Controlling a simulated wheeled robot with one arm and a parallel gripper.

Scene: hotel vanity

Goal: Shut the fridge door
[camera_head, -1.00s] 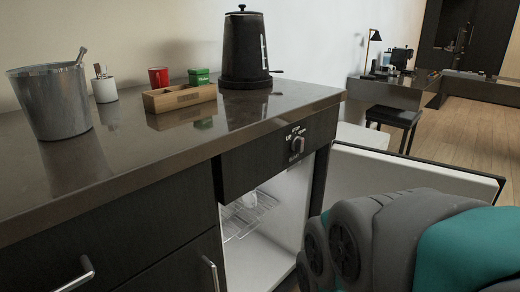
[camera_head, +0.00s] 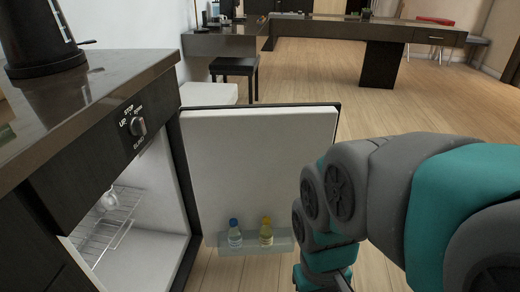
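The fridge door (camera_head: 255,165) stands wide open, its white inner side facing me. A shelf (camera_head: 282,243) low on the door holds a blue-capped bottle (camera_head: 235,234) and a yellow bottle (camera_head: 266,231). The fridge (camera_head: 150,215) is open at the left under the counter, with a wire rack (camera_head: 105,222) inside. My grey and teal arm fills the lower right and overlaps the right edge of the door. My gripper is out of the picture, below the bottom edge, so I cannot see whether it touches anything.
The counter (camera_head: 110,95) with a black kettle (camera_head: 45,45) is at the left, above a control knob (camera_head: 138,126). A black stool (camera_head: 235,69) stands behind the door. A long desk (camera_head: 385,35) is farther back. Wooden floor is clear beyond the door at the right.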

